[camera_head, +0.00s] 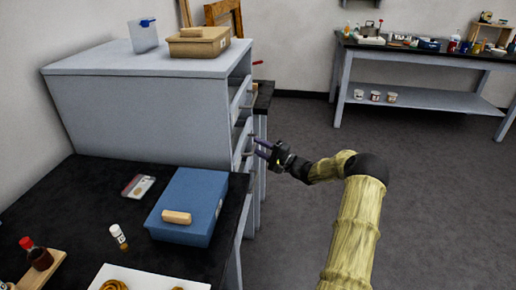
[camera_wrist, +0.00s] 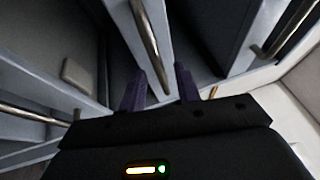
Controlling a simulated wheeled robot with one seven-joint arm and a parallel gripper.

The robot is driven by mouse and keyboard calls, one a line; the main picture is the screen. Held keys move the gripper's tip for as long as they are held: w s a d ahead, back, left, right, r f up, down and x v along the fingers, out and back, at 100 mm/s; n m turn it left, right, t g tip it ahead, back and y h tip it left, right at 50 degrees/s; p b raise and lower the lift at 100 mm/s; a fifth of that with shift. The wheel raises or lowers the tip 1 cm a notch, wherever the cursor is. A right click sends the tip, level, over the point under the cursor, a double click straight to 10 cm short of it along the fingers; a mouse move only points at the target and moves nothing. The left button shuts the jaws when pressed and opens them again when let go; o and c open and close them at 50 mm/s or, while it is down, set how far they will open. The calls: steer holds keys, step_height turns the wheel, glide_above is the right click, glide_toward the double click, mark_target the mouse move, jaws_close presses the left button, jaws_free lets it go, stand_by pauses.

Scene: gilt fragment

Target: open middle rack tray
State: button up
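The middle tray's handle is a metal bar (camera_wrist: 146,38) in the wrist view. My gripper (camera_head: 262,148) is beside the tray fronts in the head view. Its two purple fingers (camera_wrist: 161,82) are apart, and the lower end of the handle bar shows between them. I cannot tell whether the fingers touch the bar. Other tray handles show at left (camera_wrist: 35,115) and right (camera_wrist: 285,30) in the wrist view.
A cardboard box (camera_head: 198,42) and a clear holder (camera_head: 143,36) stand on the rack. A blue box (camera_head: 188,205) with a tan block, a small bottle (camera_head: 118,236) and a red-capped bottle (camera_head: 38,255) are on the bench. The floor right of my arm is clear.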

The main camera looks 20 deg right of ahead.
steer(key=shift+w+a+r, duration=0.1)
steer(key=shift+w+a, duration=0.2)
steer(key=shift+w, duration=0.05)
jaws_close()
steer(key=shift+d, duration=0.1)
